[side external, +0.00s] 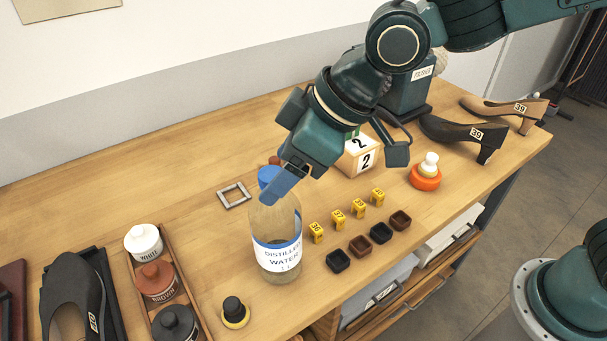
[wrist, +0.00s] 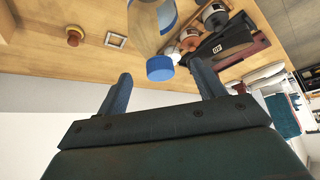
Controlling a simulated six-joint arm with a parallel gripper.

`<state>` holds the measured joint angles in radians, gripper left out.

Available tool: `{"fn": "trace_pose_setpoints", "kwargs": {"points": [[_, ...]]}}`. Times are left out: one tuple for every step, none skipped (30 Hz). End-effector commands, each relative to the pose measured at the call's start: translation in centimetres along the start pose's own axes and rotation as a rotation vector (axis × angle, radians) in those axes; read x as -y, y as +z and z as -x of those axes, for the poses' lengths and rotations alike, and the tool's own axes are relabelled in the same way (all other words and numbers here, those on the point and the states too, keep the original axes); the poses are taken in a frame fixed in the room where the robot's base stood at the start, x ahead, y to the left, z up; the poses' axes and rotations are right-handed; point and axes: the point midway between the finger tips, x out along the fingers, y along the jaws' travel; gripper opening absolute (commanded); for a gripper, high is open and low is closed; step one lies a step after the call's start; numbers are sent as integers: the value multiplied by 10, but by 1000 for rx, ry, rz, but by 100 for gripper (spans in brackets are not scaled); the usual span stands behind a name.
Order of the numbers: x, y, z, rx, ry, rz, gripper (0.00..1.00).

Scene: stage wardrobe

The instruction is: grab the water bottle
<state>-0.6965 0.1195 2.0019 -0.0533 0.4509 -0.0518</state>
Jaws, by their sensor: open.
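The water bottle (side external: 277,256) is clear, with a blue cap and a white label reading "DISTILLED WATER". It stands upright near the front of the table in the side external view. My gripper (side external: 270,194) is open at the bottle's top, with one blue finger in front of the neck and partly hiding the cap. No contact is clear.
A tray with white (side external: 143,241), brown (side external: 156,280) and dark jars stands left of the bottle. Yellow number markers (side external: 338,218) and small dark cups (side external: 360,246) lie right. A grey square frame (side external: 234,195) lies behind.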

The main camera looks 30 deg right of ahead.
Motion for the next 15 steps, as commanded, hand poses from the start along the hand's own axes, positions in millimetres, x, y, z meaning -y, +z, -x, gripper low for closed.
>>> {"fn": "trace_pose_setpoints", "kwargs": {"points": [[0,0,-1,0,0,0,68],[0,0,-2,1,0,0,68],[0,0,-4,1,0,0,68],[0,0,-5,1,0,0,68],[0,0,-7,1,0,0,68],[0,0,-10,1,0,0,68],[0,0,-13,2,0,0,68],[0,0,-16,3,0,0,68],[0,0,-20,3,0,0,68],[0,0,-23,2,0,0,68],[0,-1,-26,2,0,0,68],[0,0,-31,3,0,0,68],[0,-1,-34,2,0,0,68],[0,-1,-37,1,0,0,68],[0,-1,-41,1,0,0,68]]}}
